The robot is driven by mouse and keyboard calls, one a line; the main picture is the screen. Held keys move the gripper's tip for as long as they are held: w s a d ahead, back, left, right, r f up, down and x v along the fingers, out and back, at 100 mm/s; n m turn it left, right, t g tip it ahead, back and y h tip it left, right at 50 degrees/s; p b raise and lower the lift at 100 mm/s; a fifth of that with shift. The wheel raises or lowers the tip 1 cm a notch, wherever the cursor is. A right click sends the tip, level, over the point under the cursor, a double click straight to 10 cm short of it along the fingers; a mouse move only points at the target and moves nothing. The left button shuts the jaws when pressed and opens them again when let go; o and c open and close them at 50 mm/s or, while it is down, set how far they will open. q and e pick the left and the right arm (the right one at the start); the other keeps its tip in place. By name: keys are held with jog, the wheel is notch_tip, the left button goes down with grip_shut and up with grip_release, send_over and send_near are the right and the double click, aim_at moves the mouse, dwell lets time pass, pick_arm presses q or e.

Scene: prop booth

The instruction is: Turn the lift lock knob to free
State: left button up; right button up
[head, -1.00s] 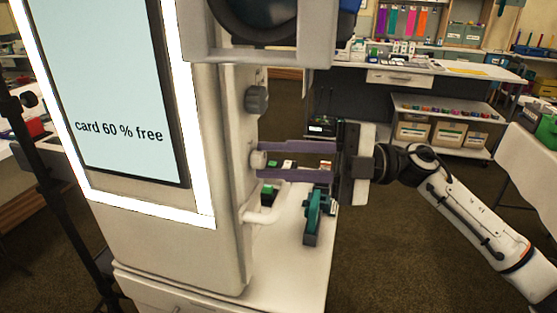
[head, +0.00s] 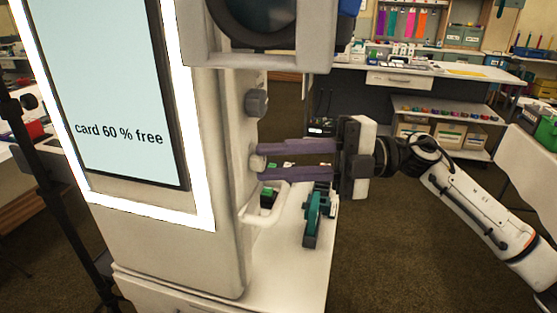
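A small pale knob (head: 257,162) sticks out of the right side of the white booth column (head: 212,248), below the screen's level middle. My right gripper (head: 264,162) reaches in from the right, its two purple fingers level, one above and one below this knob. The fingers look closed onto it, and their tips hide part of its edges. A larger dark grey knob (head: 256,102) sits higher on the same side face, clear of the gripper. No label shows which knob is the lift lock. My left gripper is out of view.
A lit screen (head: 110,92) reads "card 60 % free". A pale bent handle (head: 266,214) sits just below the gripper. A teal tape dispenser (head: 313,216) stands on the white surface (head: 290,262) beneath. A shelf cart (head: 445,108) with boxes stands behind my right arm.

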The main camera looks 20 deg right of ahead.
jog(key=o, duration=0.4)
jog(key=shift+o, duration=0.2)
jog(key=shift+d+f, duration=0.1)
jog(key=shift+d, duration=0.3)
pick_arm(q)
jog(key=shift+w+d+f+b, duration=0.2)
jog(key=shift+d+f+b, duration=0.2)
jog(key=shift+b, duration=0.65)
pick_arm(e)
jog(key=v, duration=0.9)
jog(key=shift+d, duration=0.25)
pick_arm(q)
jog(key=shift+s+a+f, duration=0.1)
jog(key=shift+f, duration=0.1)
pick_arm(e)
jog(key=shift+s, duration=0.1)
